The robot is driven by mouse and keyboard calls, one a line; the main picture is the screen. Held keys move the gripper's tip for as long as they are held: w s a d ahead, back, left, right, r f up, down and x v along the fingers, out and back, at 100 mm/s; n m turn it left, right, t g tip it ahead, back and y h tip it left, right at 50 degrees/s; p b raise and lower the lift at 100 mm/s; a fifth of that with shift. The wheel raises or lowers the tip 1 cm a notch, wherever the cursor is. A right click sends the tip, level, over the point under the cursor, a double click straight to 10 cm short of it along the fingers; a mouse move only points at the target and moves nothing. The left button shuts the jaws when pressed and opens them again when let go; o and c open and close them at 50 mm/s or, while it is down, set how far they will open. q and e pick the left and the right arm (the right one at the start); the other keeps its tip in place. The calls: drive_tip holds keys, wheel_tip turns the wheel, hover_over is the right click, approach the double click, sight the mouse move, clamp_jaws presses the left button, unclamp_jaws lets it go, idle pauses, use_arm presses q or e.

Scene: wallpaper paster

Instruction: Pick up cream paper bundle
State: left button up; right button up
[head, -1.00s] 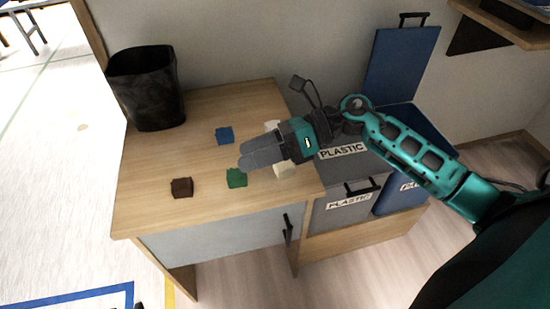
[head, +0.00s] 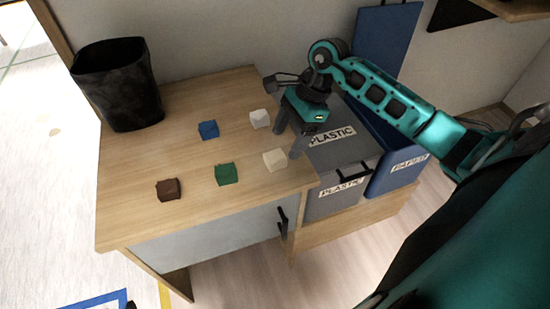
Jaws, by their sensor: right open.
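The cream paper bundle (head: 274,160) is a small block lying on the wooden tabletop (head: 230,205), near its right edge. My right gripper (head: 288,139) is open and empty, with its fingers angled down at the right side of the table. One fingertip is close beside the cream bundle's upper right; I cannot tell its height or whether it touches. The cream bundle is almost fully visible. My left gripper is not in view.
A white bundle (head: 260,119), a blue bundle (head: 208,129), a green bundle (head: 226,174) and a brown bundle (head: 168,189) lie on the table. A black bin (head: 118,85) stands at its back left. Grey (head: 345,150) and blue (head: 400,175) recycling bins stand right of the table.

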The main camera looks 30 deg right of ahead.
sight(276, 155)
drive_tip(key=x, duration=0.4)
drive_tip(key=shift+w+a+r, duration=0.1)
drive_tip(key=shift+a, duration=0.35)
drive_tip(key=shift+a+f, duration=0.15)
drive_tip(key=shift+f, duration=0.35)
drive_tip(key=shift+c, duration=0.4)
drive_tip(key=c, duration=1)
drive_tip(key=shift+o, duration=0.2)
